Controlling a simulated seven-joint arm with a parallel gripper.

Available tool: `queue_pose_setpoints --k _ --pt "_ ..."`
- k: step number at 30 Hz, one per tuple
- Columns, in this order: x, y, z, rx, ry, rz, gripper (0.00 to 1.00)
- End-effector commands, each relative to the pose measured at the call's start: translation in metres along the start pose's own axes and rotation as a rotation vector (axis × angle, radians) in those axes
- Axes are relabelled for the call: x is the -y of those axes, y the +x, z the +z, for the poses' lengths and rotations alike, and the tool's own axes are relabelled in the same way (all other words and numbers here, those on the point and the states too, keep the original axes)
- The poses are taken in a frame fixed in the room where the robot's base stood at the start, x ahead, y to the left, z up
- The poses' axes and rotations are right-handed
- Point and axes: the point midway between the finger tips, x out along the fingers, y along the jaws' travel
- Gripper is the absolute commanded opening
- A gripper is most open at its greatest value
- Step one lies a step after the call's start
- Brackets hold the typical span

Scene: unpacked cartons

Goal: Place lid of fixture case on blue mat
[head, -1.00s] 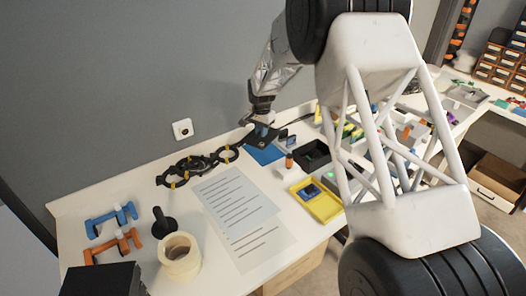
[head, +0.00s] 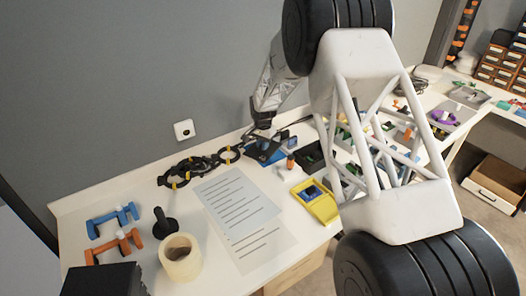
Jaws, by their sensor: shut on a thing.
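The blue mat (head: 272,158) lies on the white table toward the back wall, partly covered by my gripper and its load. My gripper (head: 261,132) is over the mat's back part and is shut on a small dark flat piece, which looks like the lid of the fixture case (head: 263,145). The lid is at or just above the mat; whether it touches cannot be told at this size. A black open box (head: 308,157), possibly the fixture case, stands right of the mat.
Black rings with yellow bands (head: 190,167) lie left of the mat. A screwdriver with an orange part (head: 291,162) lies at its right. A yellow tray (head: 318,207), printed sheets (head: 240,215) and a tape roll (head: 181,257) are nearer.

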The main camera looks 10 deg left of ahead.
Motion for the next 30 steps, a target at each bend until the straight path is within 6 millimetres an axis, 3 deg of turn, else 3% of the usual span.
queue_pose_setpoints --k 10,25,26,30 --pt "0.0 0.032 0.0 0.001 0.0 0.001 0.0" --pt "0.0 0.038 0.0 0.0 0.0 0.0 0.0" --pt "0.0 0.038 0.0 0.0 0.0 0.0 0.19" --pt "0.0 0.038 0.0 0.0 0.0 0.0 0.4"
